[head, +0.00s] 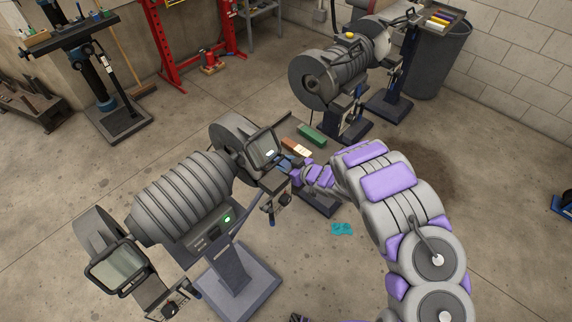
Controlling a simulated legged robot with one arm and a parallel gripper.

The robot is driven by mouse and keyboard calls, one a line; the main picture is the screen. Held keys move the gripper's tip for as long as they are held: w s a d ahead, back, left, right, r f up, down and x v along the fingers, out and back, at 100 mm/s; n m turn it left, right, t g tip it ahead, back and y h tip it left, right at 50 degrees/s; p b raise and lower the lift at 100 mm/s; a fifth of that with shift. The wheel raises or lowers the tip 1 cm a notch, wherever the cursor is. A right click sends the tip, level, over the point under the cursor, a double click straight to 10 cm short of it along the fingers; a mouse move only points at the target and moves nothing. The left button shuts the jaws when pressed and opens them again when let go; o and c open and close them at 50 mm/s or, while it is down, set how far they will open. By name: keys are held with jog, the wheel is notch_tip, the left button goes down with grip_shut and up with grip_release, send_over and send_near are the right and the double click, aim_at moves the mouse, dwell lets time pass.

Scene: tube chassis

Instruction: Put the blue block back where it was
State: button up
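My gripper (290,168) is at the end of my grey and purple arm, by the right end of the front bench grinder (183,194). A small blue piece (286,163) shows right at my gripper, partly covered; it may be the blue block. The view is too small to tell whether the fingers are closed on it. A green block (312,135) and an orange-brown block with a pale end (294,146) lie side by side just beyond my gripper.
A second grinder (345,77) on a stand is behind the blocks. A flat teal item (342,229) lies on the floor right of the front grinder's stand (238,284). A grey bin (438,58) stands at the back right.

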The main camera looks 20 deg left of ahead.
jog(key=shift+o, duration=0.9)
jog(key=shift+a, duration=0.3)
jog(key=shift+f, duration=0.1)
jog(key=shift+d, duration=0.15)
jog(key=shift+s+d+r, duration=0.1)
jog(key=shift+d+r, duration=0.1)
jog(key=shift+r, duration=0.05)
jog(key=p+v, duration=0.2)
jog(key=v, duration=0.9)
jog(key=shift+d+r, duration=0.25)
